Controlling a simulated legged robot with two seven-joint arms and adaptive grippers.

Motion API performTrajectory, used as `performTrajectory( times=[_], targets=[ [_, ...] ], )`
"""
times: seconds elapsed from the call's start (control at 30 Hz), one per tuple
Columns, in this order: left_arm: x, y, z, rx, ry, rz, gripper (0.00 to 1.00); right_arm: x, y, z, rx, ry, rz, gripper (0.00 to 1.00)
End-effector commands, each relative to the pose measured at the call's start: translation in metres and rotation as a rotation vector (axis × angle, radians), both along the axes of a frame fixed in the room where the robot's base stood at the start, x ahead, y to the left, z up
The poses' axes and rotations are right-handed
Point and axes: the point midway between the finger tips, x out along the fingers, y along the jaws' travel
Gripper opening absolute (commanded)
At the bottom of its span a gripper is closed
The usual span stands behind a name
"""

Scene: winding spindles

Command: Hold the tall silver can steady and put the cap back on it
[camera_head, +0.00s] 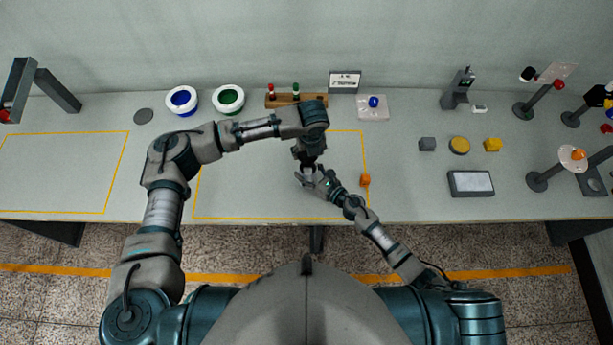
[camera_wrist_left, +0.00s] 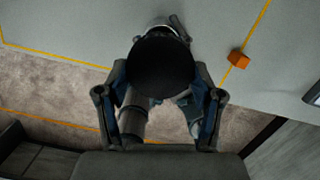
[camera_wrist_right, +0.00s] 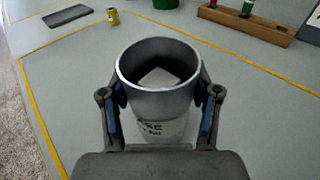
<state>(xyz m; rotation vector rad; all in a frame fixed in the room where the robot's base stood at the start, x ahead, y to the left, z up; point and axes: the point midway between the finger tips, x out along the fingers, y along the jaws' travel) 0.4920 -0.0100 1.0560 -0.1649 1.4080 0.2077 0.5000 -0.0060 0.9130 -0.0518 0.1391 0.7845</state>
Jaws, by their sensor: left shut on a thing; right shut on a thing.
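The silver can (camera_wrist_right: 160,82) stands open-topped in the right wrist view, with dark lettering on its pale lower side and a white patch inside. My right gripper (camera_wrist_right: 160,98) is shut around its sides; it also shows in the head view (camera_head: 318,181). The can (camera_head: 307,172) is small and partly covered there. My left gripper (camera_head: 308,152) is above and close to the can in the head view. In the left wrist view it is shut on the dark round cap (camera_wrist_left: 160,65), between its fingers. No cap shows on the can's rim in the right wrist view.
An orange block (camera_head: 365,180) lies right of the grippers. Behind are a wooden rack (camera_head: 292,100), a blue-centred tub (camera_head: 182,100) and a green-centred tub (camera_head: 228,98). A small yellow can (camera_wrist_right: 113,16) shows in the right wrist view. The table (camera_head: 240,190) is clear left of the grippers.

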Motion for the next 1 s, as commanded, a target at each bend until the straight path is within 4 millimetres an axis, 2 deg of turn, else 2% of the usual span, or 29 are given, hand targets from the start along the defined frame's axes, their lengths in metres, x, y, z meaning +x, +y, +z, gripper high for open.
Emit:
performTrajectory(
  times=[0.17, 0.5, 1.0],
  targets=[
    [0.000, 0.006, -0.006, -0.003, 0.002, 0.003, 0.49, 0.000, 0.003, -0.002, -0.007, 0.002, -0.002, 0.00],
    [-0.002, 0.003, -0.049, 0.002, -0.002, 0.002, 0.49, 0.000, 0.004, -0.003, -0.006, 0.005, 0.000, 0.00],
    [-0.002, 0.001, -0.050, 0.004, -0.003, 0.001, 0.49, 0.000, 0.001, -0.004, -0.007, 0.005, -0.002, 0.00]
  ],
)
